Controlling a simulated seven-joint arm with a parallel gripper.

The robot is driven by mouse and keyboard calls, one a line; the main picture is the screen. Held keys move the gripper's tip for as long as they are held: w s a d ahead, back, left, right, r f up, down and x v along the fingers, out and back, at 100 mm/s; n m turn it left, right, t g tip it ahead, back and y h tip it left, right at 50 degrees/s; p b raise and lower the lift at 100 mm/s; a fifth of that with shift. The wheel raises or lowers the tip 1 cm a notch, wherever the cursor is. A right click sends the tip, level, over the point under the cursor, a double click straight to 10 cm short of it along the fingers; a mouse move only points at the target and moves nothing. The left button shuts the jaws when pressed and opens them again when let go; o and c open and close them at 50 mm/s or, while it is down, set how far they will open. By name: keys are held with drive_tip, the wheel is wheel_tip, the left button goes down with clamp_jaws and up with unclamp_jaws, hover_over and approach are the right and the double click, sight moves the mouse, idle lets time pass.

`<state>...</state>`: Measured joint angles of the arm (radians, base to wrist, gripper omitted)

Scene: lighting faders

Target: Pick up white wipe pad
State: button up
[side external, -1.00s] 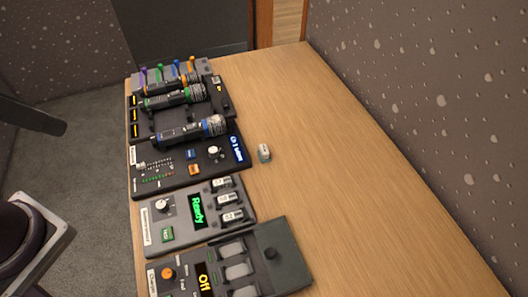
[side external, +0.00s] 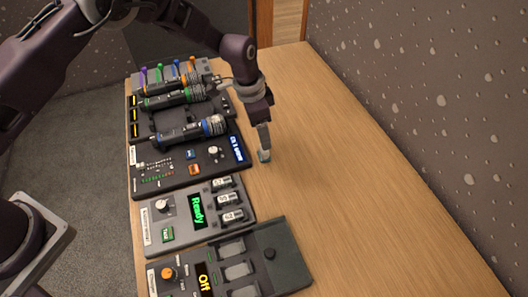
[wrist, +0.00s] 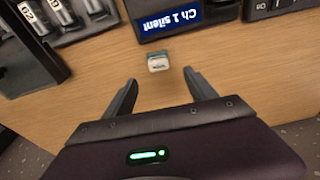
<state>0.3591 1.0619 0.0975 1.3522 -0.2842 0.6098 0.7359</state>
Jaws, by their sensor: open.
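A small white block with a grey-green side and a faint mark, which looks like the white wipe pad (wrist: 158,62), lies on the wooden table just off the edge of the mixer unit. In the side external view the pad (side external: 264,157) is mostly hidden behind my fingers. My gripper (side external: 263,146) points down over it. In the wrist view my gripper (wrist: 160,77) is open and empty, with the pad beyond the gap between the fingertips, roughly centred. The pad appears apart from both fingers.
A mixer unit (side external: 175,183) with a blue "Ch 1 silent" display (wrist: 171,23) stands close beside the pad. Microphones (side external: 190,132) lie on the rack behind. A "Ready" charger (side external: 163,236) and an "Off" unit (side external: 292,262) stand nearer. The table's right side (side external: 350,180) is clear.

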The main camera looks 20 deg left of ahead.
drive_tip(key=f, duration=0.8)
drive_tip(key=shift+w+d+f, duration=0.2)
drive_tip(key=shift+w+d, duration=0.05)
drive_tip(key=shift+d, duration=0.15)
clamp_jaws()
wheel_tip(320, 180, up, 10)
drive_tip(key=shift+r, duration=0.1)
